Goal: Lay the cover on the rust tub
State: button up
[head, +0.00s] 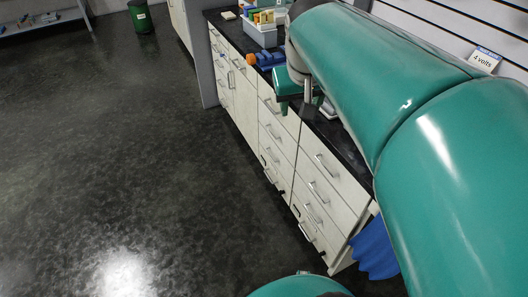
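I cannot make out the rust tub or its cover in the head view; my green arm hides much of the counter. My gripper (310,104) is small and dark at the end of the arm, over the front edge of the black counter (228,32). Its fingers are too small and partly covered to tell whether they are open or hold anything. A small orange piece (251,60) beside a blue object (268,60) lies on the counter just left of the arm.
A light grey bin (260,35) with several coloured items stands on the counter. Pale drawer cabinets (315,195) run below it. Blue cloth (374,250) hangs at their near end. A green bin (141,17) stands far off. The dark floor (110,150) at left is clear.

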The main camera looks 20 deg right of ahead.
jog(key=s+a+f+n+t+y, duration=0.1)
jog(key=s+a+f+n+y, duration=0.1)
jog(key=s+a+f, duration=0.5)
jog(key=s+a, duration=0.2)
jog(key=a, duration=0.1)
jog(key=shift+s+t, duration=0.3)
jog(key=shift+s, duration=0.05)
dwell(0.4)
